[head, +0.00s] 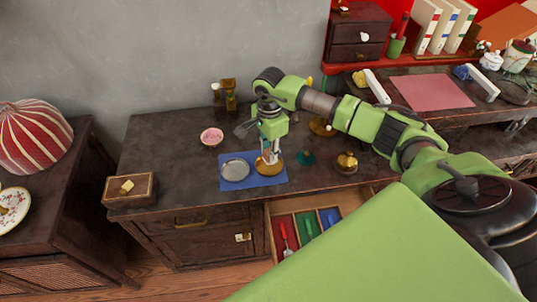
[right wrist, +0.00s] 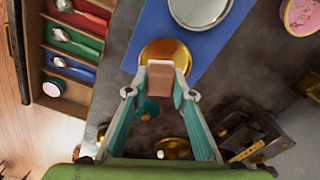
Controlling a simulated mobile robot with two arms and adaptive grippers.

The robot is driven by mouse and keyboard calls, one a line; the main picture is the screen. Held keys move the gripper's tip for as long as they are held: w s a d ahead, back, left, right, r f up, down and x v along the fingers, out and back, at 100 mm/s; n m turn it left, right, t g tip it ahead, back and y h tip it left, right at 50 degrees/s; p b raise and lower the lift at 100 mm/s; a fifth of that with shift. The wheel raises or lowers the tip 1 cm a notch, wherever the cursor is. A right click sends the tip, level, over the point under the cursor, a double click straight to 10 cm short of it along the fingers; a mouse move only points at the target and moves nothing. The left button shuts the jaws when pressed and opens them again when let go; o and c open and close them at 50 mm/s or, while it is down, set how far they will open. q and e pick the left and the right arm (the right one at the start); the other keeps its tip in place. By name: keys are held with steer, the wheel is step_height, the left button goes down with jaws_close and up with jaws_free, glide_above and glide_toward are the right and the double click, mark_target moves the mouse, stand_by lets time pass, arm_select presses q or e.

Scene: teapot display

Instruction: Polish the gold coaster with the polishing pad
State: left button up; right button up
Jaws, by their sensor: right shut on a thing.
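The gold coaster (head: 269,169) lies at the right end of a blue mat (head: 262,182). It also shows in the right wrist view (right wrist: 166,46), just beyond my fingertips. My right gripper (head: 268,153) points down over the coaster. In the right wrist view, the right gripper (right wrist: 160,86) is shut on a small brown and pale block, the polishing pad (right wrist: 160,76). The pad overlaps the coaster's near edge in that view; I cannot tell whether they touch. The fingers hide part of the coaster in the head view. My left gripper is out of view.
A silver coaster (head: 235,170) lies beside the gold one on the mat. A pink bowl (head: 211,137), a small teal object (head: 306,158) and a gold pot (head: 346,162) stand nearby. An open drawer (head: 270,235) with coloured compartments juts out in front. A wooden box (head: 130,189) sits left.

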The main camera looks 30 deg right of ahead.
steer(key=shift+d+r, duration=0.15)
steer(key=shift+r, duration=0.45)
steer(key=shift+r+p, duration=0.3)
steer(key=shift+p, duration=0.1)
steer(key=shift+r+p, duration=0.35)
steer(key=shift+r, duration=0.35)
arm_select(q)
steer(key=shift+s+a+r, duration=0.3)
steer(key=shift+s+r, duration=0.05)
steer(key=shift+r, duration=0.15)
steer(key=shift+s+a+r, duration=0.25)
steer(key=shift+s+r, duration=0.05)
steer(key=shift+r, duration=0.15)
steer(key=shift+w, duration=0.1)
